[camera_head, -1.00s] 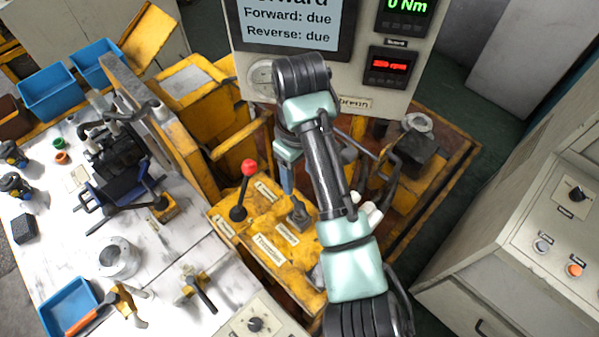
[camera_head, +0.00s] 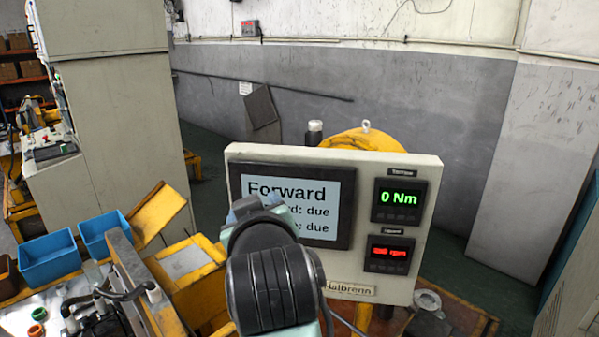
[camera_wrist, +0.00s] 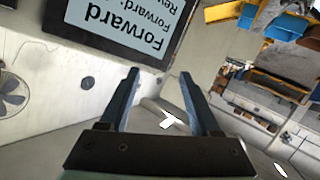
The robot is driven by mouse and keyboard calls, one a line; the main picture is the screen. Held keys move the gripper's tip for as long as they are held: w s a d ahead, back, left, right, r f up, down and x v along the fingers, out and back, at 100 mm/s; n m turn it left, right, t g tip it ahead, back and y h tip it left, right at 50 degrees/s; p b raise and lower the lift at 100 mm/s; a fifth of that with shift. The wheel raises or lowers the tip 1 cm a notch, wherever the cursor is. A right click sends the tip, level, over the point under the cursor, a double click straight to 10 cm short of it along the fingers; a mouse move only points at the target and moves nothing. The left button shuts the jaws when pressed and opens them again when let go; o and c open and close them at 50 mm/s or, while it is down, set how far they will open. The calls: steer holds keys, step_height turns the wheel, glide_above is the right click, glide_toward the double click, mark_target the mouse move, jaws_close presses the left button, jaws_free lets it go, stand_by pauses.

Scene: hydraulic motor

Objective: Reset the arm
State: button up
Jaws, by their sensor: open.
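My gripper (camera_wrist: 159,82) is open in the wrist view, with its two blue-grey fingers apart and nothing between them. My arm (camera_head: 272,285) rises from the bottom of the head view and covers part of the panel's screen. The grey instrument panel (camera_head: 350,291) stands behind it. Its screen (camera_head: 325,190) reads "Forward", with the lower lines partly hidden. The torque display (camera_head: 399,200) shows a green 0 Nm and the speed display (camera_head: 390,254) shows red digits. In the wrist view the screen (camera_wrist: 120,22) appears turned over, beyond the fingers.
Blue bins (camera_head: 50,258) and a yellow frame (camera_head: 190,268) are at the left. A tall beige cabinet (camera_head: 125,145) stands behind them. A yellow domed part (camera_head: 360,142) shows above the panel. Open green floor (camera_head: 480,275) lies right of the panel.

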steer(key=s+d+r+m+t+h, duration=0.1)
steer(key=s+d+r+m+t, duration=0.2)
steer(key=s+r+t, duration=0.3)
steer(key=s+d+r+m+t+h+b, duration=0.1)
steer(key=s+d+r+m+t+h, duration=0.1)
steer(key=s+r+t, duration=0.5)
steer(key=s+d+r+m, duration=0.1)
steer(key=s+r, duration=0.5)
steer(key=r, duration=0.6)
steer(key=shift+s+d, duration=0.15)
steer(key=shift+d, duration=0.25)
steer(key=shift+b, duration=0.3)
stand_by(2.1)
